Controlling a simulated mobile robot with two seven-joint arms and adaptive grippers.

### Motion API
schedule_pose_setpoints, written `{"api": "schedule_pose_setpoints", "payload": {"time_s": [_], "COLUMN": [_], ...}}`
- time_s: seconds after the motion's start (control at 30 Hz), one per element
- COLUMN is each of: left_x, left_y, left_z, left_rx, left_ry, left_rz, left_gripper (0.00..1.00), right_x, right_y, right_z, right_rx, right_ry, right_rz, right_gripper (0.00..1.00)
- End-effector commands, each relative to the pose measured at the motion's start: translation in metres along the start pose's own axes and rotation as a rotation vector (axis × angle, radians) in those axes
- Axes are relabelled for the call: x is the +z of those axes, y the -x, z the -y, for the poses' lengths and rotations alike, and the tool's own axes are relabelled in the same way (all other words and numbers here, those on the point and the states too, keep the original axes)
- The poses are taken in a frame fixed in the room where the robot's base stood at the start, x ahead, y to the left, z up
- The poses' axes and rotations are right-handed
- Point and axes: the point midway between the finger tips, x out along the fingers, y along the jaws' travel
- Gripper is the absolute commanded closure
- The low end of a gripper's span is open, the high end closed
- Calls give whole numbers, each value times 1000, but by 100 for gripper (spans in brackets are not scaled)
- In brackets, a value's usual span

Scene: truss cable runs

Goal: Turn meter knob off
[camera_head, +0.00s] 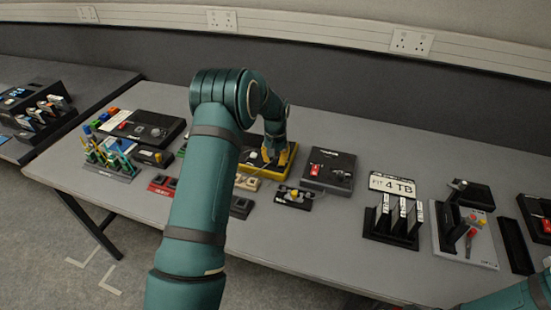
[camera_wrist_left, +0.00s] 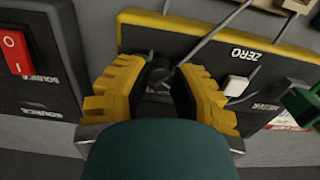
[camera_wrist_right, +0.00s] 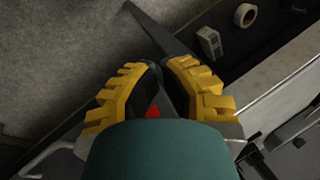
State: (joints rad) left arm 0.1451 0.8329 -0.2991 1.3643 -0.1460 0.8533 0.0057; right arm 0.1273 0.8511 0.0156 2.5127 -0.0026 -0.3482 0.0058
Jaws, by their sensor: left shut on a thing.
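The meter (camera_head: 250,168) is a dark box with a yellow rim near the middle of the table. In the left wrist view its dark face (camera_wrist_left: 205,45) shows the word ZERO, a white button (camera_wrist_left: 236,86) and an upside-down METER label. My left gripper (camera_head: 279,156) reaches down onto the meter. Its yellow fingers (camera_wrist_left: 163,75) are shut on a dark round knob (camera_wrist_left: 160,67), one on each side. The fingers hide part of the knob and its markings. My right gripper (camera_wrist_right: 162,68) is away from the meter, over dark items and the floor; its finger gap is unclear.
A source box (camera_head: 329,172) with a red switch (camera_wrist_left: 15,52) stands right of the meter. A thin grey cable (camera_wrist_left: 215,32) crosses the meter's face. A small black box (camera_head: 293,197) sits in front. A 4 TB drive rack (camera_head: 394,222) stands farther right. The front table strip is clear.

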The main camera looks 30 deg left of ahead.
Motion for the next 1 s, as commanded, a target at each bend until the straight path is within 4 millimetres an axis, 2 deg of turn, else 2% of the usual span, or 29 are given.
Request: {"api": "schedule_pose_setpoints", "payload": {"time_s": [0.13, 0.17, 0.23, 0.53, 0.67, 0.77, 1.0], "left_x": [0, 0, 0, 0, 0, -1, -1], "left_y": [-1, -1, -1, 0, 7, 21, 70], "left_z": [0, 0, 0, 0, 0, 0, 0], "left_rx": [0, 0, 0, 0, 0, 0, 0], "left_ry": [0, 0, -1, -1, -2, -1, -1], "left_rz": [1, 1, 1, 1, 0, -3, -4], "left_gripper": [100, 68, 43, 41, 41, 41, 41], "right_x": [0, 0, 0, 0, 0, 0, 0], "right_y": [0, 0, 0, 0, 0, 0, 0], "right_z": [0, 0, 0, 0, 0, 0, 0], "right_rx": [0, 0, 0, 0, 0, 0, 0], "right_ry": [0, 0, 0, 0, 0, 0, 0], "right_rz": [0, 0, 0, 0, 0, 0, 0], "right_gripper": [100, 100, 100, 100, 100, 100, 100]}}
